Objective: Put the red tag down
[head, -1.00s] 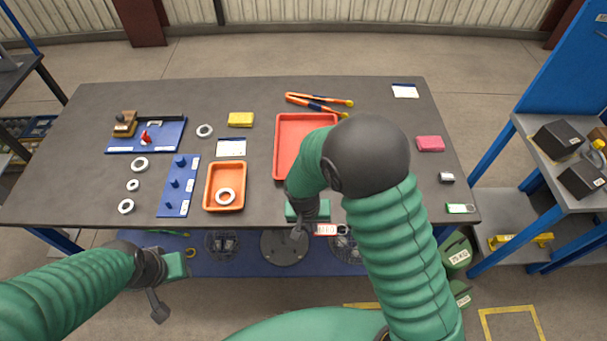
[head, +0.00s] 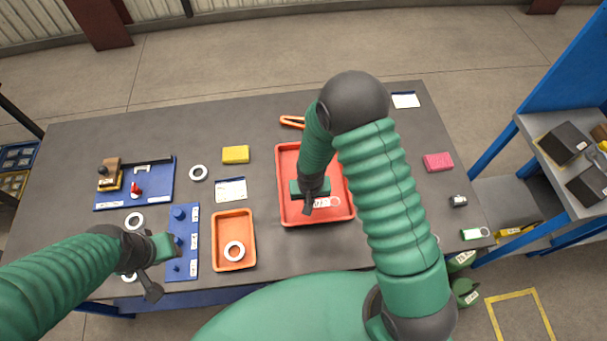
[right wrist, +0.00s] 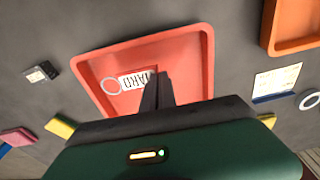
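The red tag (head: 323,203), with a white label and a pale ring, shows over the red tray (head: 286,213) in the head view. The tag also shows in the right wrist view (right wrist: 135,81), its ring to the left. My right gripper (head: 308,207) appears shut on one end of the tag. Its dark fingers (right wrist: 155,80) overlap the tag in the right wrist view. I cannot tell whether the tag touches the tray floor. My left gripper (head: 152,291) hangs near the blue peg board at the table's front; its opening is unclear.
An orange tray (head: 220,264) with a white ring stands left of the red tray. A blue peg board (head: 190,262) is further left. A yellow block (head: 236,155), a pink block (head: 438,162) and a green tag (head: 475,234) lie on the table.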

